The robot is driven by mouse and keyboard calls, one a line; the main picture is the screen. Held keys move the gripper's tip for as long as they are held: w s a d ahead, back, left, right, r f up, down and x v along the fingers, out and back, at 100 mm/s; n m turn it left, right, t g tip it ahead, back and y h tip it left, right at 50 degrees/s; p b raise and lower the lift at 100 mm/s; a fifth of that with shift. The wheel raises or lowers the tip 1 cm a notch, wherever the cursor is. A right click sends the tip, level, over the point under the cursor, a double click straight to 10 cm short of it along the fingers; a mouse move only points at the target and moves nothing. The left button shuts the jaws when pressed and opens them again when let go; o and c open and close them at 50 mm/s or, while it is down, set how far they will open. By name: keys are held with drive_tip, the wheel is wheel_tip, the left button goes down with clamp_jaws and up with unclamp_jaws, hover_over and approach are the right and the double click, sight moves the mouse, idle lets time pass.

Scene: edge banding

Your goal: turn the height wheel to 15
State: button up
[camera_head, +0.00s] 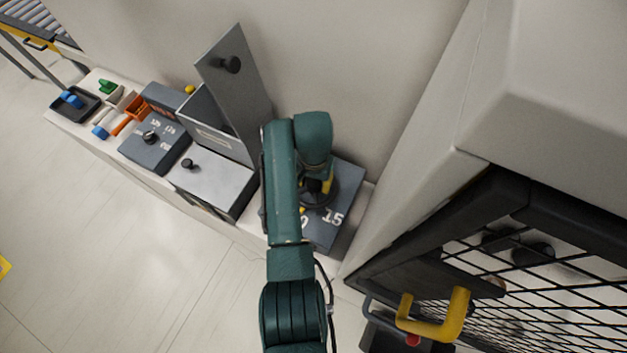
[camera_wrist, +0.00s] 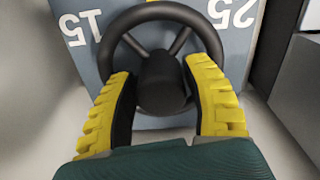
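The dark height wheel (camera_wrist: 207,32) has spokes and a thick central hub (camera_wrist: 165,80). It sits on a grey-blue panel (camera_wrist: 72,10) with white numbers. In the wrist view the 15 (camera_wrist: 82,28) is at the left of the wheel and the 25 (camera_wrist: 232,12) at the right, both upside down. My gripper (camera_wrist: 162,68) has its yellow fingers on either side of the hub, over the near part of the rim. Whether the pads touch the hub is unclear. In the head view my arm hides much of the wheel (camera_head: 322,203), with the 15 (camera_head: 333,217) visible beside it.
Left of the wheel stands a grey machine with a raised lid (camera_head: 235,85), then a numbered box with a knob (camera_head: 155,145) and a dark tray (camera_head: 75,103). A large pale cabinet (camera_head: 410,170) and a mesh guard with a yellow handle (camera_head: 440,318) stand to the right.

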drive_tip(key=c, duration=0.7)
drive_tip(key=n+p, duration=0.1)
drive_tip(key=n, duration=0.4)
drive_tip(key=shift+p, duration=0.4)
drive_tip(key=n, duration=0.6)
drive_tip(key=shift+d+n+p, duration=0.1)
drive_tip(key=shift+n+p, duration=0.25)
drive_tip(key=shift+n, duration=0.05)
drive_tip(key=o, duration=1.2)
wheel_tip(320, 180, up, 12)
